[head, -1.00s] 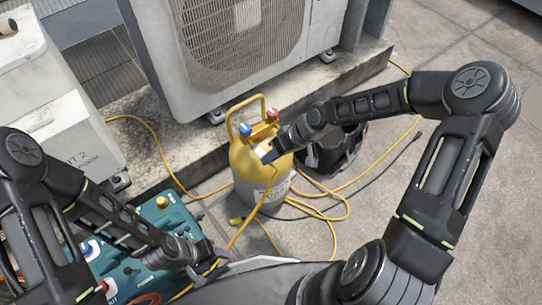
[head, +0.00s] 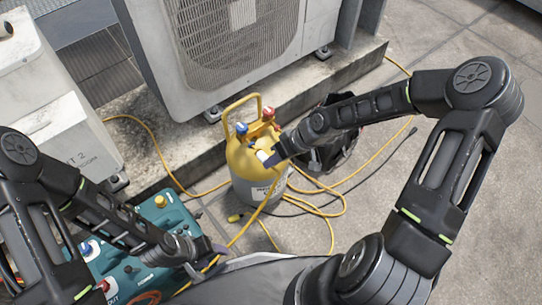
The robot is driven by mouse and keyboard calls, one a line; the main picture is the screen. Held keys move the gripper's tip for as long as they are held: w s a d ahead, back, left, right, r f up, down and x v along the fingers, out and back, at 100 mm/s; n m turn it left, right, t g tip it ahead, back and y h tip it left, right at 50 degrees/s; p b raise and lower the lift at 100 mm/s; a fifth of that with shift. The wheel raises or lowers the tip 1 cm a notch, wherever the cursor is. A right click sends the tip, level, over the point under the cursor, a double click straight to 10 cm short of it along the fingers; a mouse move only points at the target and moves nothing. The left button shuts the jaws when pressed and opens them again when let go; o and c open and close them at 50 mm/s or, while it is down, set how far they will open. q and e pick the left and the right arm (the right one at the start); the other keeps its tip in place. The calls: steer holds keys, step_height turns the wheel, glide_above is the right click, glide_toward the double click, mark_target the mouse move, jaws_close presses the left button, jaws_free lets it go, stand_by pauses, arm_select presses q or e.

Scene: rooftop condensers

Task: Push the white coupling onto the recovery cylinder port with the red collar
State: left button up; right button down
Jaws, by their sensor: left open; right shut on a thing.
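The yellow and grey recovery cylinder (head: 247,179) stands upright on the rooftop floor, with a yellow handle loop on top. It carries a blue valve (head: 241,129) and a red-collared port (head: 268,114) close together. My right gripper (head: 268,158) is at the cylinder's upper right side, shut on the white coupling (head: 262,155). The coupling is in front of and below the red collar in the picture. I cannot tell whether it touches the port. My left gripper (head: 213,256) is open, low over the right edge of the teal machine.
The teal recovery machine (head: 158,216) sits at lower left. Yellow hoses (head: 328,215) loop on the floor around the cylinder. A black bag (head: 329,150) stands behind my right forearm. A large condenser (head: 235,50) on a concrete ledge is behind. Open floor (head: 470,110) lies at right.

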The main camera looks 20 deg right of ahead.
steer(key=shift+s+d+p, duration=0.2)
steer(key=shift+s+p, duration=0.05)
steer(key=shift+s, duration=0.3)
steer(key=shift+s+d+p, duration=0.2)
steer(key=shift+s+p, duration=0.05)
steer(key=shift+s, duration=0.25)
steer(key=c, duration=1.9)
jaws_free()
steer(key=shift+c, duration=0.2)
jaws_close()
steer(key=w+d, duration=0.1)
steer(key=d, duration=0.9)
steer(key=shift+w+d+b, duration=0.2)
steer(key=shift+d+b, duration=0.1)
steer(key=shift+d, duration=0.05)
steer(key=shift+w+a, duration=0.1)
steer(key=shift+w, duration=0.05)
